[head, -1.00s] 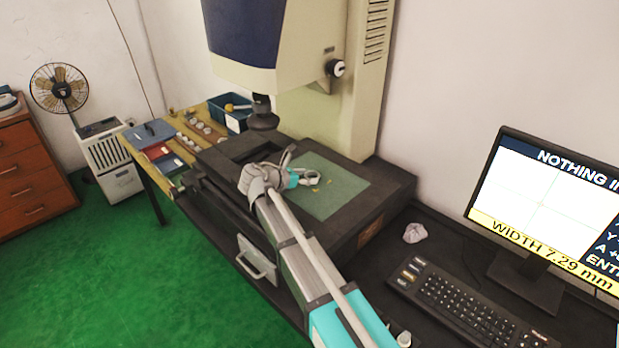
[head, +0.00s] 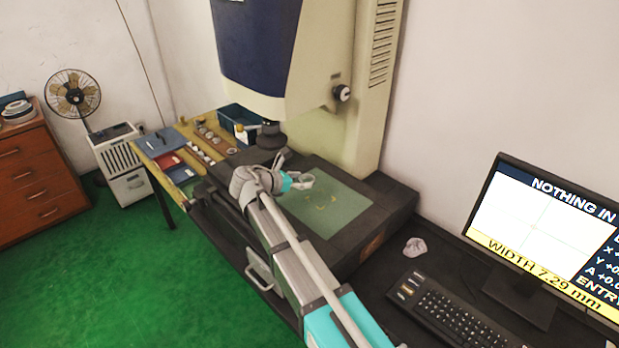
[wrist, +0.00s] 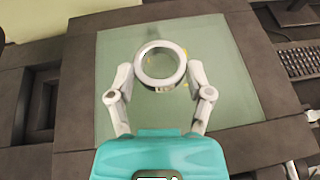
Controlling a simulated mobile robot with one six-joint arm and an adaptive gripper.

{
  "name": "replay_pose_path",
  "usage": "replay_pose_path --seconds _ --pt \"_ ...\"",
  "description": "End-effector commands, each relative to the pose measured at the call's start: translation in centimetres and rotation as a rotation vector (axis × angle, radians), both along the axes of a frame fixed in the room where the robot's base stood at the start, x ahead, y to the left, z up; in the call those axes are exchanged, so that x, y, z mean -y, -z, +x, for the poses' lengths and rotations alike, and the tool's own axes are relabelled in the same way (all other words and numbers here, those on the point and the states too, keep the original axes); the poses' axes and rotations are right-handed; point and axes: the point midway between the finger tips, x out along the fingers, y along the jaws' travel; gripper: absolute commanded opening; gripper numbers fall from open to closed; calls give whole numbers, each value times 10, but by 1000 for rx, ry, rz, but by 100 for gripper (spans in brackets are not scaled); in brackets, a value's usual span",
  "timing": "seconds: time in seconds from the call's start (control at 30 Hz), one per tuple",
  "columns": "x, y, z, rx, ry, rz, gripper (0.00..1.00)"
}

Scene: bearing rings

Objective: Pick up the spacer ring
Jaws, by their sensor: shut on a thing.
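A silver metal ring (wrist: 161,86), the spacer ring by its look, sits between the fingertips of my gripper (wrist: 161,84) in the wrist view. Both fingers press on its outside from left and right, so the gripper is shut on it. In the head view my gripper (head: 298,181) is over the left part of the green glass stage plate (head: 345,207). The ring is small there and partly mixed with the fingers. It appears raised above the plate, but the exact height is hard to tell.
The measuring machine's dark lens (head: 270,136) hangs close behind my gripper. Small yellow marks lie on the plate. A wooden side table (head: 215,150) with rings, trays and a blue bin (head: 238,117) stands at the back left. A monitor (head: 545,235) and keyboard (head: 455,310) are at right.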

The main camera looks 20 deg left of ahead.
Motion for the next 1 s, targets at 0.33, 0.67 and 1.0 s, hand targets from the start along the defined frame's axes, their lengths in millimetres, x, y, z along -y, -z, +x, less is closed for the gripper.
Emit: replay_pose_path --seconds 0.33,0.67,1.0 --pt "-37 -36 -51 1 -3 0 15" --pt "-55 -47 -75 1 -1 0 15" --pt "-57 -47 -78 1 0 -1 15"
